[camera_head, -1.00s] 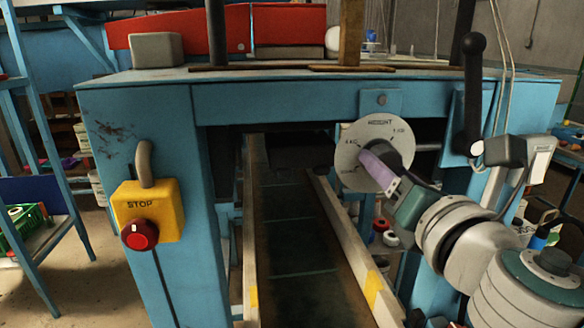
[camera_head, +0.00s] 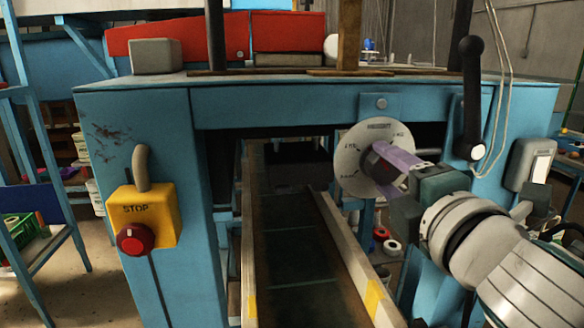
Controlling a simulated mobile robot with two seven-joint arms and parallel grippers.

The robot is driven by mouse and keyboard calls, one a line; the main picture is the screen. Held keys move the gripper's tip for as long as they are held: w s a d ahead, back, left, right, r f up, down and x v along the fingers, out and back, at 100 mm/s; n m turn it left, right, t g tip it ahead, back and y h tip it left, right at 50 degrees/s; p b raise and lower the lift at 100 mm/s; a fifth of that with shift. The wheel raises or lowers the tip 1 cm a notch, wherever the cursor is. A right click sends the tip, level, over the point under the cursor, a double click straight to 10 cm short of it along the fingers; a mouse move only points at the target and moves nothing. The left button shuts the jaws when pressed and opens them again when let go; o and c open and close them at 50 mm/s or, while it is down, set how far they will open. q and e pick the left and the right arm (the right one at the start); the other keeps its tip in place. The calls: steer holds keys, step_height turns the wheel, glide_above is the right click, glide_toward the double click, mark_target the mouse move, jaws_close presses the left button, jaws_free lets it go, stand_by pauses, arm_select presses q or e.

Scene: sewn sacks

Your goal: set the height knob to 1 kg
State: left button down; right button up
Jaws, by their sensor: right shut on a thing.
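The height knob (camera_head: 376,166) is dark and sits in the middle of a round pale dial plate (camera_head: 347,160) on the front of the blue machine frame. The plate is lettered HEIGHT at its top, with a 1 KG mark at its upper right and other small marks down its left side. My right gripper (camera_head: 388,168) reaches in from the right, its lilac fingers shut on the knob, one above and one below. The fingers cover part of the knob, and I cannot tell which mark it points to. My left gripper is not in view.
A yellow stop box (camera_head: 158,213) with a red button (camera_head: 136,239) is on the left leg. A black crank handle (camera_head: 470,100) hangs right of the dial, close to my right arm. A grey switch box (camera_head: 532,165) is farther right.

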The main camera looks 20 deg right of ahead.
steer(key=m, duration=0.4)
steer(key=shift+r+m, duration=0.1)
steer(key=shift+m, duration=0.2)
steer(key=m, duration=0.3)
steer(key=shift+r+m+p, duration=0.1)
steer(key=shift+m+p, duration=0.2)
steer(key=shift+p, duration=0.1)
steer(key=m+p, duration=0.1)
steer(key=m, duration=0.3)
steer(key=shift+d+m+y, duration=0.1)
steer(key=shift+m+y, duration=0.2)
steer(key=shift+m, duration=1.1)
steer(key=o, duration=1.4)
